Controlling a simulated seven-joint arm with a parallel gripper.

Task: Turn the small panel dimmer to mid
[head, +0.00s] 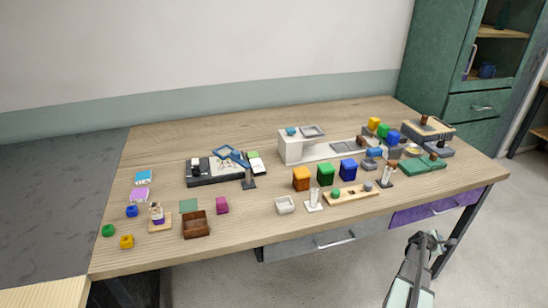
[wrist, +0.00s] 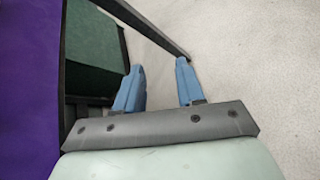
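My gripper (head: 428,240) is low at the right in the head view, in front of the table and below its front edge. In the wrist view its two blue fingers (wrist: 160,72) stand apart with nothing between them. I cannot make out the small panel dimmer for certain. A dark panel-like unit (head: 215,179) with small parts on it stands left of the table's middle.
The wooden table (head: 250,225) carries orange, green and blue blocks (head: 326,174), a white machine (head: 290,150) and a brown box (head: 196,230). A purple drawer (head: 425,208) is near my gripper; a purple surface (wrist: 28,90) fills the wrist view's left. A green cabinet (head: 425,70) stands behind.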

